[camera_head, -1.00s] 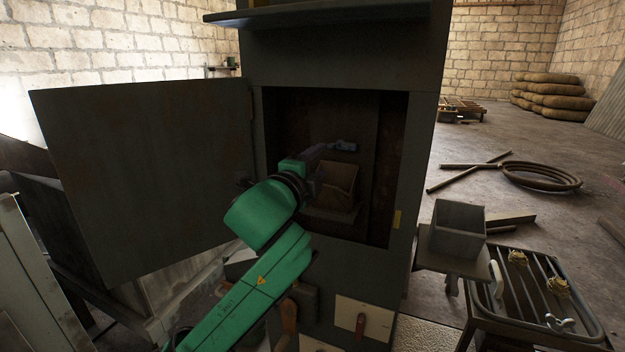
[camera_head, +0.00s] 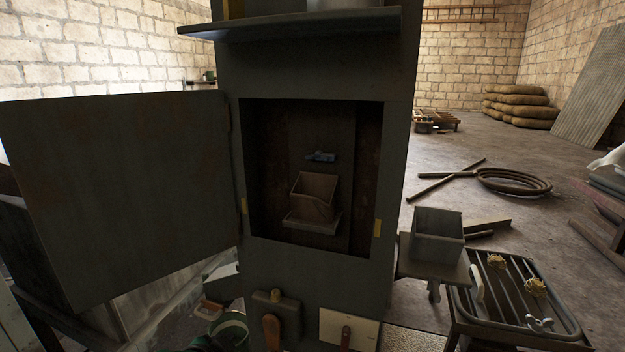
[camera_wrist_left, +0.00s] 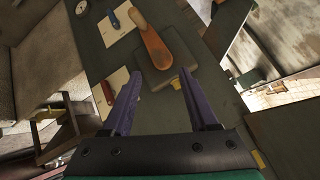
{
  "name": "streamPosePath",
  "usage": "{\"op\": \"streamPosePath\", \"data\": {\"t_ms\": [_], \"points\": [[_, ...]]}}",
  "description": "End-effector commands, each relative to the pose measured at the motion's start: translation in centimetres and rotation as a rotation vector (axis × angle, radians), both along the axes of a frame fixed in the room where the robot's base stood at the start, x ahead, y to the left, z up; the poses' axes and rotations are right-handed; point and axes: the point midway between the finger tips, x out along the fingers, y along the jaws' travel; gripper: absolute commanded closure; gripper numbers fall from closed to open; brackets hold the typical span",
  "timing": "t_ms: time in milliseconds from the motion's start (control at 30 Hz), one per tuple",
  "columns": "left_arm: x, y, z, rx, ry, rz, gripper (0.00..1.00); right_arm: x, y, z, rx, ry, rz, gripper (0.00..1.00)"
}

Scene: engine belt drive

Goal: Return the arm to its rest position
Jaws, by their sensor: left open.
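My left gripper (camera_wrist_left: 162,80) shows in the left wrist view, with its two purple fingers apart and nothing between them. Beyond the fingers is the cabinet's lower front, with an orange-handled lever (camera_wrist_left: 151,42) on a dark block. In the head view the gripper itself is out of sight; only a green piece of my left arm shows low at the bottom left. The dark cabinet (camera_head: 312,80) stands in the middle with its door (camera_head: 115,190) swung open to the left. My right gripper is not seen.
An open-topped box (camera_head: 312,198) sits on a small ledge inside the cabinet, below a blue handle (camera_head: 320,156). A grey box (camera_head: 437,235) stands on a side bracket at right, near a barred rack (camera_head: 515,295). A coiled pipe (camera_head: 514,180) lies on the floor.

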Motion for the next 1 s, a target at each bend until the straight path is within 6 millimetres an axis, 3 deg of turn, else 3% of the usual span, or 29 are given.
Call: {"op": "streamPosePath", "data": {"t_ms": [33, 200, 467, 600, 767, 867, 1000], "points": [[-2.2, 1.0, -2.4, -0.039, 0.081, 0.061, 0.4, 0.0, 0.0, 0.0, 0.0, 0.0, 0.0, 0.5], [-8.8, 4.0, -7.7, -0.123, 0.296, 0.254, 0.4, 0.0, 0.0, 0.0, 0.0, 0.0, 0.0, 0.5], [-18.2, 7.5, -12.4, -0.174, 0.548, 0.517, 0.4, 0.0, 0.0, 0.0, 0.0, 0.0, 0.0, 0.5], [-16.8, 7.1, -17.9, -0.164, 0.563, 0.505, 0.4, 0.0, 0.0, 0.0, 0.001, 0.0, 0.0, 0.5], [-16.9, 7.0, -24.7, -0.153, 0.592, 0.501, 0.4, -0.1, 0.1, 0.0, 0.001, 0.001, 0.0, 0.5], [-17.9, 7.0, -29.5, -0.145, 0.612, 0.5, 0.4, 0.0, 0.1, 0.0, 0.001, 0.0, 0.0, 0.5], [-21.5, 7.5, -37.8, -0.127, 0.655, 0.497, 0.4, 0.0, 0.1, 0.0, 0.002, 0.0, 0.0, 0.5]]}}
